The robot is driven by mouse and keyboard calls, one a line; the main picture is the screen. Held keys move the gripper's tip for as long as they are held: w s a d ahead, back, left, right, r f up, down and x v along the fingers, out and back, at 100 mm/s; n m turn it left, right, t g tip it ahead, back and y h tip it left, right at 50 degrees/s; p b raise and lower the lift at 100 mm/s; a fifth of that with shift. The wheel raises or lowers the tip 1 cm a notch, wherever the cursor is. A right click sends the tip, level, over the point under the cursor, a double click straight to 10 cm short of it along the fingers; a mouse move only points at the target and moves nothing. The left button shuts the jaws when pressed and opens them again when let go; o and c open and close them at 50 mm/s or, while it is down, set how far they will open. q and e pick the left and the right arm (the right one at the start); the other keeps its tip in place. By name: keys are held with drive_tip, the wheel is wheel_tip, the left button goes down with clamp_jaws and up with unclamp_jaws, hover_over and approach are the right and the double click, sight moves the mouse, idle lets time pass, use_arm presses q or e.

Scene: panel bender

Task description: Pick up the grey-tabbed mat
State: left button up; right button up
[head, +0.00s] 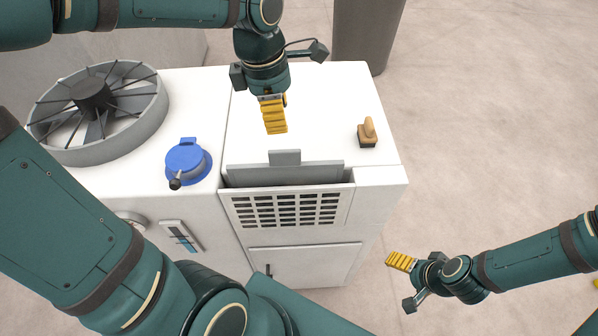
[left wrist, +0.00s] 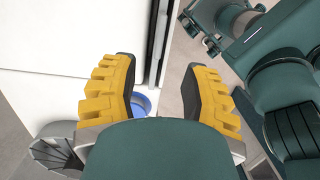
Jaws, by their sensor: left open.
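The grey-tabbed mat (head: 285,158) shows as a grey tab rising above a grey edge in the slot at the front of the white cabinet; its lower part is hidden behind the front wall. My left gripper (head: 274,116) points down above the cabinet top, just behind the tab in the picture and apart from it. In the left wrist view my left gripper (left wrist: 164,95) has its yellow fingers spread, with nothing held between them. My right gripper (head: 402,262) is off the cabinet's right side, over the floor. I see it side-on, so its opening is unclear.
The white cabinet (head: 385,185) has a vent grille (head: 290,209) below the slot. A wooden-handled stamp (head: 368,133) stands on its top right. A blue round fitting (head: 187,161) and a large grey fan (head: 98,112) are at left. A grey bin (head: 366,35) stands behind.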

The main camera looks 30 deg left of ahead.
use_arm(q)
hover_over(287, 165)
drive_tip(key=f, duration=0.8)
drive_tip(key=shift+w+a+f+b, duration=0.25)
drive_tip(key=shift+a+b, duration=0.1)
drive_tip(key=shift+d+f, duration=0.1)
drive_tip(key=shift+f, duration=2.55)
clamp_jaws()
drive_tip(key=shift+s, duration=0.1)
